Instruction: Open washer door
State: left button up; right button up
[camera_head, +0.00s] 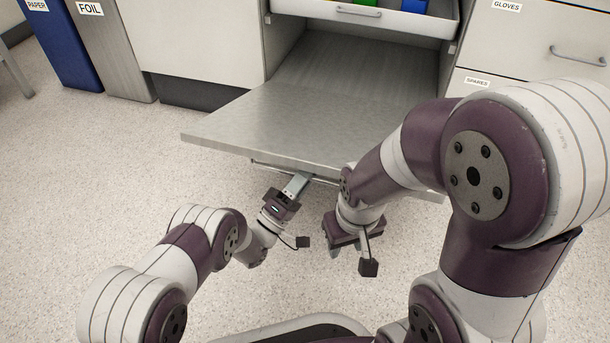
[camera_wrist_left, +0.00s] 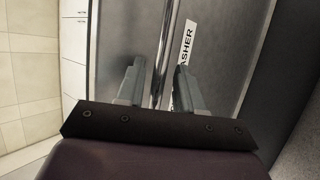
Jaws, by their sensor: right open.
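The washer door (camera_head: 290,115) is a grey metal panel, folded down and lying about level in front of the cabinet opening. Its bar handle (camera_head: 268,166) runs under the front edge; part is hidden. In the left wrist view the handle (camera_wrist_left: 169,40) is a shiny bar beside a label ending in "ASHER". My left gripper (camera_head: 298,184) is at the handle, with its tips partly under the door edge. Its fingers (camera_wrist_left: 160,88) stand apart on either side of the bar, with gaps visible. My right gripper (camera_head: 348,250) is open and empty, pointing down in front of the door.
An upper drawer (camera_head: 400,22) with blue and green items is pulled out above the opening. Drawers marked GLOVES (camera_head: 520,35) stand to the right. PAPER (camera_head: 60,45) and FOIL (camera_head: 112,50) bins stand at the left. Speckled floor is clear left of the door.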

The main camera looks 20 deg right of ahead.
pick_arm(q)
jog(key=shift+a+r, duration=0.1)
jog(key=shift+s+a+p, duration=0.15)
jog(key=shift+a+p, duration=0.05)
jog(key=shift+p, duration=0.2)
jog(key=p+v, duration=0.4)
jog(key=v, duration=0.8)
jog(key=shift+f+p, duration=0.2)
jog(key=shift+p, duration=0.2)
